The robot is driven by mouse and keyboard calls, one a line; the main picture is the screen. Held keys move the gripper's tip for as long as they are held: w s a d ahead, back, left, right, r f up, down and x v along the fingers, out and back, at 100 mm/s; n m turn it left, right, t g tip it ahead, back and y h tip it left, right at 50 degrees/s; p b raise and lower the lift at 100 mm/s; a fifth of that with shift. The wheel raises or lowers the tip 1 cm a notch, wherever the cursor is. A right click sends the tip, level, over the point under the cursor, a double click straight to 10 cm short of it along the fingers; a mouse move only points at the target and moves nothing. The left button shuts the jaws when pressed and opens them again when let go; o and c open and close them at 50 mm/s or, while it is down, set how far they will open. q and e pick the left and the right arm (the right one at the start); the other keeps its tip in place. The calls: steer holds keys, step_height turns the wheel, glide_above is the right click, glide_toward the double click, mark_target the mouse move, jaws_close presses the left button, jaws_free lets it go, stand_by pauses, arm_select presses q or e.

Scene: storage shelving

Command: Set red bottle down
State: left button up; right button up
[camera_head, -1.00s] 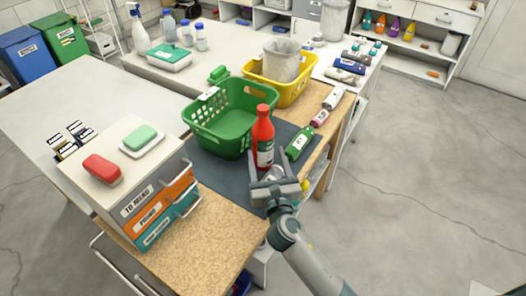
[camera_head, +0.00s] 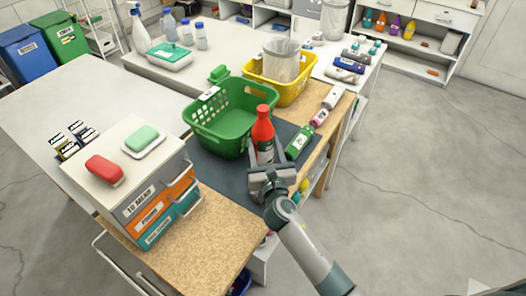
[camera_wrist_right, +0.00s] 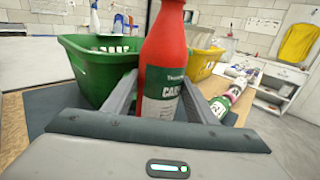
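The red bottle (camera_head: 263,133), with a dark green and white label, stands upright on the dark mat (camera_head: 225,177) beside the green basket. My right gripper (camera_head: 267,157) is at its near side, with one finger on each side of the bottle. In the right wrist view the bottle (camera_wrist_right: 163,75) is between the fingers, which look spread, with little room at the tips. The bottle's base is hidden behind the gripper. My left gripper is not in view.
The green basket (camera_head: 205,137) stands close to the bottle's left. A green bottle (camera_head: 300,142) lies to its right, with further containers behind it. A yellow basket (camera_head: 297,92) holds a bin. A drawer unit (camera_head: 145,210) stands at the near left.

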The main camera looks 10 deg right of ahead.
mark_target(265, 139)
steer(key=c, duration=1)
jaws_close()
steer(key=shift+r, duration=0.1)
steer(key=shift+r, duration=0.4)
step_height(265, 139, up, 3)
steer(key=shift+w+r+p, duration=0.1)
steer(key=shift+p, duration=0.25)
steer(key=s+d+r, duration=0.5)
steer(key=d+r, duration=0.2)
steer(key=d, duration=0.3)
steer(key=shift+d, duration=0.25)
steer(key=shift+s, duration=0.1)
